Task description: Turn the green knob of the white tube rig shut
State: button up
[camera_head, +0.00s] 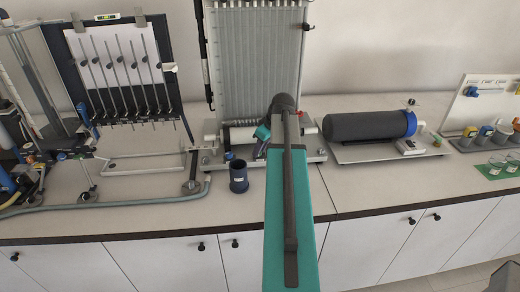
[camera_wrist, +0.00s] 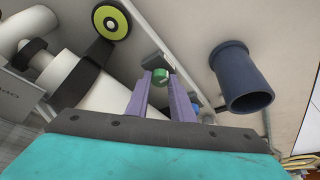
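The white tube rig (camera_head: 256,60) stands against the wall in the head view, a tall panel of pale tubes over a base with a horizontal white pipe (camera_head: 244,135). In the wrist view the white pipe (camera_wrist: 110,97) runs beside my fingers. The small green knob (camera_wrist: 160,77) sits on a dark block, between and slightly beyond my fingertips in the picture. My gripper (camera_wrist: 161,88) is open, its two purple fingers on either side of the knob. Contact with the knob cannot be told. In the head view my arm hides the knob.
A dark blue cup (camera_head: 239,178) stands on the bench (camera_head: 350,185) in front of the rig; the wrist view shows it close right of my fingers (camera_wrist: 240,78). A dark cylinder (camera_head: 366,125) lies on a plate to the right. Another manometer board (camera_head: 119,65) stands left.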

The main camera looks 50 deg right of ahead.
grip_shut()
jog(key=shift+a+m, duration=0.1)
jog(key=shift+m, duration=0.4)
jog(key=m+h+b, duration=0.1)
jog(key=m, duration=0.2)
jog(key=shift+a+h, duration=0.15)
jog(key=shift+h, duration=0.15)
jog(key=m, duration=0.2)
jog(key=m+g+h, duration=0.1)
jog(key=m, duration=0.1)
jog(key=shift+w+a+h, duration=0.1)
jog(key=shift+w+h, duration=0.1)
jog(key=shift+h, duration=0.1)
jog(key=m, duration=0.3)
jog(key=m+g+h, duration=0.1)
jog(key=m, duration=0.2)
jog(key=shift+w+g+b, duration=0.2)
jog(key=shift+g+b, duration=0.1)
jog(key=shift+b, duration=0.1)
jog(key=shift+r+m+g+h+b, duration=0.1)
jog(key=shift+m+g+h+b, duration=0.5)
jog(key=shift+m, duration=1.3)
